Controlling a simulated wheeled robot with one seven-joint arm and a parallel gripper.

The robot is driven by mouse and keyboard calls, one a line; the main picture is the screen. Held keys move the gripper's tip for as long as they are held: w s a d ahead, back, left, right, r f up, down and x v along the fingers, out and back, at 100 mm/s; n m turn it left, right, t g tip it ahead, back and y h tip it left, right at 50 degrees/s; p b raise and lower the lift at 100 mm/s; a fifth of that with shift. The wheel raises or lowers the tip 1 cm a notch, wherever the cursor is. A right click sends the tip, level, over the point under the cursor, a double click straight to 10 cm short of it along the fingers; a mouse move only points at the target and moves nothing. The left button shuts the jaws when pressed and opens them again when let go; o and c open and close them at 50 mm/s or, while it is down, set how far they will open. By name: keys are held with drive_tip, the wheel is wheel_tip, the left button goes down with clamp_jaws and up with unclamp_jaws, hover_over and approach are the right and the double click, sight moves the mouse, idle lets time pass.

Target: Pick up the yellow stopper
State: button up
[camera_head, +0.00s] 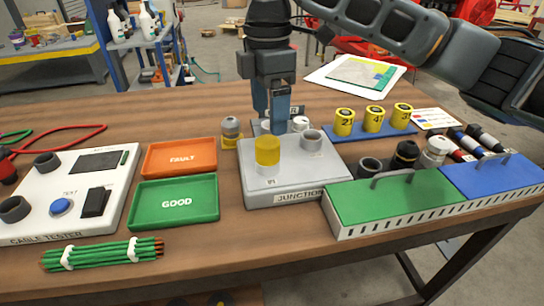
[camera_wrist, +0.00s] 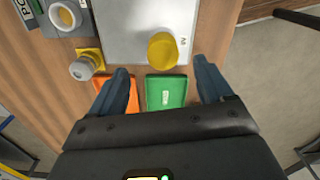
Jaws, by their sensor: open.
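The yellow stopper (camera_head: 267,151) is an upright yellow cylinder on top of the grey junction box (camera_head: 300,175), towards its left side. In the wrist view the stopper (camera_wrist: 163,50) shows just beyond the fingertips, between their lines. My gripper (camera_head: 270,122) is open, pointing down, with nothing between its fingers. In the head view it shows above and behind the stopper. In the wrist view its two dark blue fingers (camera_wrist: 161,66) are spread apart. I cannot tell whether they touch anything.
A grey-topped knob on a yellow base (camera_head: 230,130) stands close left of the box. Grey round fittings (camera_head: 311,139) rise from the box. Numbered yellow cylinders (camera_head: 374,118) stand on a blue rack to the right. Orange (camera_head: 180,158) and green (camera_head: 175,202) trays lie left.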

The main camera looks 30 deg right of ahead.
sight(267, 140)
drive_tip(key=f, duration=0.7)
drive_tip(key=shift+s+a+f+b, duration=0.15)
drive_tip(key=shift+a+b, duration=0.1)
drive_tip(key=shift+b, duration=0.05)
drive_tip(key=shift+c, duration=0.4)
drive_tip(key=c, duration=1.2)
drive_tip(key=shift+r, duration=0.55)
drive_tip(key=r, duration=0.3)
drive_tip(key=shift+s+d+r, duration=0.3)
drive_tip(key=shift+s, duration=0.05)
drive_tip(key=s+d+r, duration=0.4)
drive_tip(key=s, duration=0.1)
drive_tip(key=s+d+r+p, duration=0.1)
drive_tip(key=s+d+r, duration=0.1)
drive_tip(key=s, duration=0.1)
drive_tip(key=shift+s+d+r, duration=0.15)
drive_tip(key=shift+d, duration=0.25)
